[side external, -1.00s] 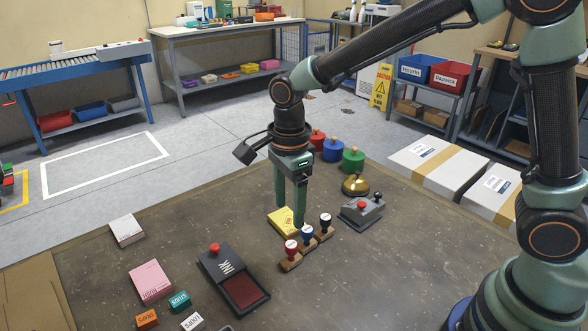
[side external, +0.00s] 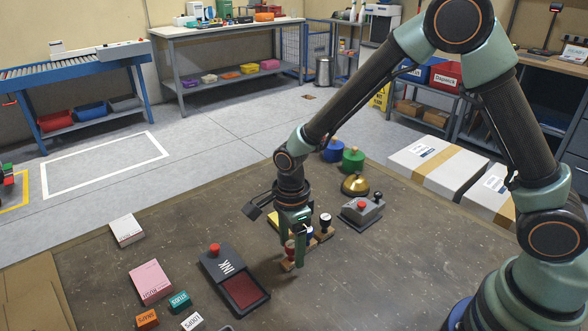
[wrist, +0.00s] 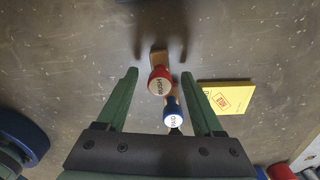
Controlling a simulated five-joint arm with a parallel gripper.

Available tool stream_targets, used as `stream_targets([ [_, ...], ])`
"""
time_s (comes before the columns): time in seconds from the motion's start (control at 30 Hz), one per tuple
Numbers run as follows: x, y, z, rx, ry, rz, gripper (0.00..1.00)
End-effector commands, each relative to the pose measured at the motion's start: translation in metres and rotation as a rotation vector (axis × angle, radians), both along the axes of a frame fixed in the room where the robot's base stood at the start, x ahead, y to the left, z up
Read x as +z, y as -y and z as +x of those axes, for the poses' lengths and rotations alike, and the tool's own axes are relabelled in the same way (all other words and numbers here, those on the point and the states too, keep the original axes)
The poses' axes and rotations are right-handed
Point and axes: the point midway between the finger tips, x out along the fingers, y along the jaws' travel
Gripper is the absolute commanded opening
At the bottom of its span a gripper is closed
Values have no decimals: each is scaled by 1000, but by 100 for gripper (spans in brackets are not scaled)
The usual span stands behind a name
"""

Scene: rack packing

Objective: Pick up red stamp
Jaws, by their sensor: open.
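The red stamp (wrist: 160,80) has a red round knob with a white label and a wooden base. In the side view it (side external: 289,247) is partly hidden behind my fingers. My gripper (side external: 292,252) is open and lowered at the red stamp. In the wrist view the fingertips of my gripper (wrist: 160,74) lie to either side of the red knob with gaps on both sides. The blue stamp (wrist: 171,114) stands close beside the red one.
A yellow pad (wrist: 226,97) lies right of the stamps in the wrist view. The ink pad (side external: 240,290) lies left of my gripper in the side view. A grey box (side external: 361,213) with a red button and a brass bell (side external: 355,185) stand behind right.

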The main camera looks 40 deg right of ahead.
Motion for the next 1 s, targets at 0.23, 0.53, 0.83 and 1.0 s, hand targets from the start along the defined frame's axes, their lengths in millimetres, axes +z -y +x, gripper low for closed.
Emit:
stream_targets([
  [0.23,-12,-1,0,1,2,1,68],
  [0.53,-11,-1,0,1,2,1,3],
  [0.83,-11,-1,0,1,2,1,0],
  [1.0,-5,-1,1,1,2,1,0],
])
